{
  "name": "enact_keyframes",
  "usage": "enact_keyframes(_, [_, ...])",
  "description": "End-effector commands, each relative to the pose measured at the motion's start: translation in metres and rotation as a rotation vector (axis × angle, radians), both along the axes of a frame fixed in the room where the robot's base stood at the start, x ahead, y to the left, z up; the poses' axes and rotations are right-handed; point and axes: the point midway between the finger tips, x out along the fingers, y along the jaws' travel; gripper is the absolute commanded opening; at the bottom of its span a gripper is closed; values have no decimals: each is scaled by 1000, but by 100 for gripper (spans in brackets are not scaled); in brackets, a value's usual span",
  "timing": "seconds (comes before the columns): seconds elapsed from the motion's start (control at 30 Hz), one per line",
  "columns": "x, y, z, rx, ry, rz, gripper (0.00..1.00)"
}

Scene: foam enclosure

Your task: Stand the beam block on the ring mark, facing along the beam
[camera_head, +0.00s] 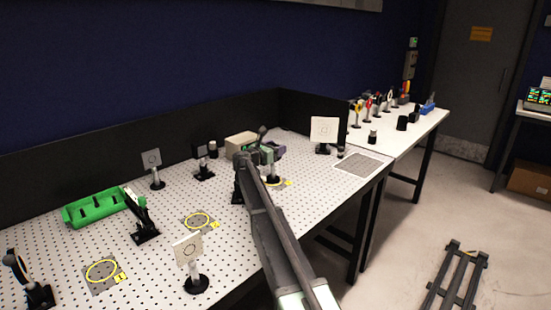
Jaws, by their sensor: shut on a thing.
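My gripper (266,153) is at the far end of my arm, over the middle-right of the perforated table. It is shut on a small post-mounted piece, taken to be the beam block (272,179). Its dark round base shows below the gripper, at or just above a yellow ring mark (288,183). My arm and gripper hide most of the block, so its facing is not clear. I cannot tell whether the base touches the table. Two other yellow ring marks are on the table, one in the middle (198,220) and one at front left (102,270).
A white square card on a post (188,250) stands at the front. Another card (324,130) stands at the back right near a grey grid plate (358,165). A green tray (95,207) is at left, beside a black mount (143,228). A beige box (240,146) is behind my gripper.

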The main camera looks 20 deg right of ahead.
Motion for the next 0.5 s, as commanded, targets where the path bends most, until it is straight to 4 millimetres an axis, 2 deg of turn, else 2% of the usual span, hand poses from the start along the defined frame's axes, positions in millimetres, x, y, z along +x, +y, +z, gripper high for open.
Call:
enact_keyframes(0.33, [0, 0, -4, -1, 0, 0, 14])
enact_keyframes(0.37, [0, 0, -2, 0, 0, 0, 64])
enact_keyframes(0.5, [0, 0, -2, 0, 0, 0, 85])
